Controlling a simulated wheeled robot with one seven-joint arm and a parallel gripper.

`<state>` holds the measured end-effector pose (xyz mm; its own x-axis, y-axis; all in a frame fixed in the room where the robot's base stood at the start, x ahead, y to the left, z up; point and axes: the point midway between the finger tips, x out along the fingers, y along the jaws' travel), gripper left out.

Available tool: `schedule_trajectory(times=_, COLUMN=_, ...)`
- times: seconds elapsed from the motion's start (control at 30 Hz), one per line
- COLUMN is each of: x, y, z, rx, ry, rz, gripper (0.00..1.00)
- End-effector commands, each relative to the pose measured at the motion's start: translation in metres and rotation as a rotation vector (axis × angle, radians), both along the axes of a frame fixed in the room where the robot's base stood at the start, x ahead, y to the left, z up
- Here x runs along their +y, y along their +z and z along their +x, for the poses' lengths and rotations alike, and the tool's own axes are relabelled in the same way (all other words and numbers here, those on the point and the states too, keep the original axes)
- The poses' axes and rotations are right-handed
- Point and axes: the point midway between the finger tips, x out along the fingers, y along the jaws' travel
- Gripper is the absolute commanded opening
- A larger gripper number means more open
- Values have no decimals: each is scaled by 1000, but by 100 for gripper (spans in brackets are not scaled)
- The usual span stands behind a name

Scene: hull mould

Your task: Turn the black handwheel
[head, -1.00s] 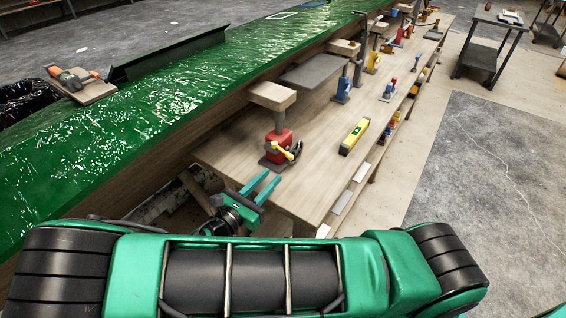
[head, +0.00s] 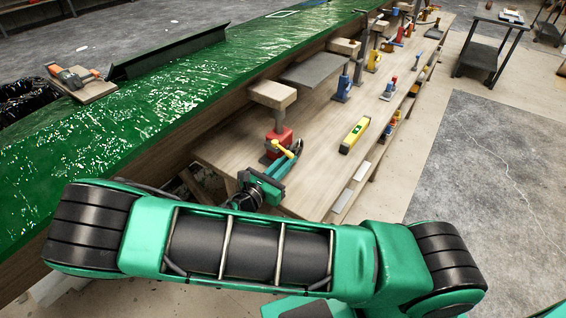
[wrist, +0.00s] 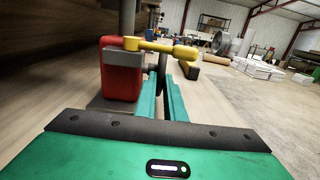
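A red jack (head: 279,140) with a yellow lever (head: 284,149) stands on the near end of the wooden bench. The jack (wrist: 121,75) and its lever (wrist: 160,47) fill the left centre of the wrist view. The black handwheel is mostly hidden behind my gripper in the head view. In the wrist view, a dark upright part, likely the handwheel (wrist: 163,72), shows edge-on at the gap between my fingers. My gripper (head: 284,163) is close against the jack's right side. Its two teal fingers (wrist: 163,90) are apart by a narrow gap; contact cannot be made out.
A yellow level (head: 354,136) lies on the bench (head: 318,140) to the right. More jacks and tools stand farther along it.

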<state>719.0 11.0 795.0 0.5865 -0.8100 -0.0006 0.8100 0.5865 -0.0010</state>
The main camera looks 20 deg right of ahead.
Motion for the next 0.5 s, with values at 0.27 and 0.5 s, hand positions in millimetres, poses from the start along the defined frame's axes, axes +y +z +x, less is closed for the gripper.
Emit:
schedule_trajectory(times=0.27, x=0, y=1, z=0, rx=5, ry=-1, rz=6, gripper=0)
schedule_trajectory(times=0.5, x=0, y=5, z=0, rx=52, ry=-4, rz=76, gripper=0)
